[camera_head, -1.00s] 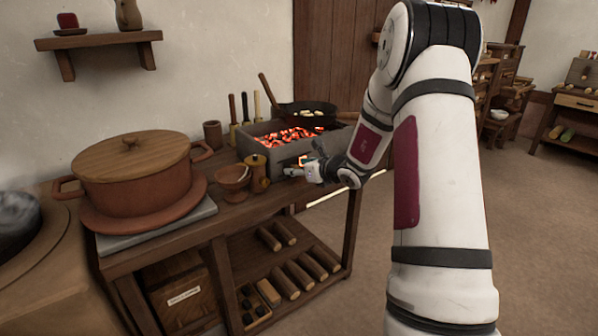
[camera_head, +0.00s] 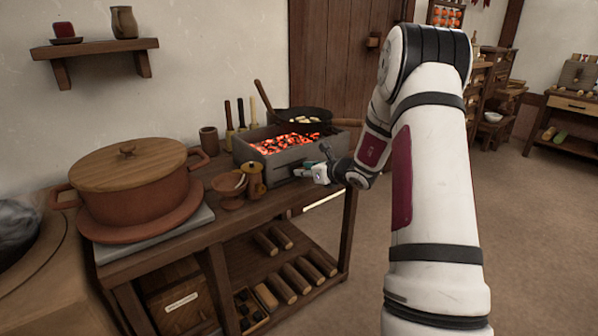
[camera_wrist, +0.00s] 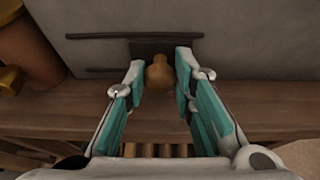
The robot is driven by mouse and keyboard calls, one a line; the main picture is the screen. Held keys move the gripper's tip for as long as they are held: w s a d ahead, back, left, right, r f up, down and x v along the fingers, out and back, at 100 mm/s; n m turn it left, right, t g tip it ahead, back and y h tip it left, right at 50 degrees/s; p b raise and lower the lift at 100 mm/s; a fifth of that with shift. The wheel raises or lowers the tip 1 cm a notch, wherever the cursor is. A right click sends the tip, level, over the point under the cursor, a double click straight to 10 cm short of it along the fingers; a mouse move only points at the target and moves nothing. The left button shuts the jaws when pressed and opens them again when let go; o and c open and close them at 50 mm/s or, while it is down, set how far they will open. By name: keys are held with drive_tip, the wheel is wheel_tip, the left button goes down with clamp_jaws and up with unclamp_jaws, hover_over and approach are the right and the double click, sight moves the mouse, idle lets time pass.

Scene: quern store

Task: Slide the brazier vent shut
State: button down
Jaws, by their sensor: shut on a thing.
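The grey brazier (camera_head: 262,160) stands on the wooden bench with glowing coals in its open top. Its vent has a dark slide plate (camera_wrist: 192,44) on the front face, with a rounded wooden knob (camera_wrist: 160,73). My gripper (camera_head: 310,172) is at the brazier's front face. In the wrist view, the teal-padded fingers of my gripper (camera_wrist: 160,64) are shut on the knob, one on each side. No orange glow shows around the plate. In the head view my gripper hides most of the vent.
A lidded pot (camera_head: 135,185), a clay bowl (camera_head: 230,190) and a small yellow-brown jar (camera_head: 254,180) stand left of my gripper. A pan (camera_head: 303,118) sits over the brazier's back. Logs (camera_head: 295,278) lie on the shelf below. The floor to the right is clear.

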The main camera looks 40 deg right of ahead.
drive_tip(key=shift+d+r, duration=0.1)
drive_tip(key=shift+d, duration=0.15)
drive_tip(key=c, duration=1.3)
unclamp_jaws()
drive_tip(key=shift+d, duration=0.1)
drive_tip(key=shift+c, duration=0.2)
drive_tip(key=shift+s, duration=0.1)
drive_tip(key=v, duration=1.2)
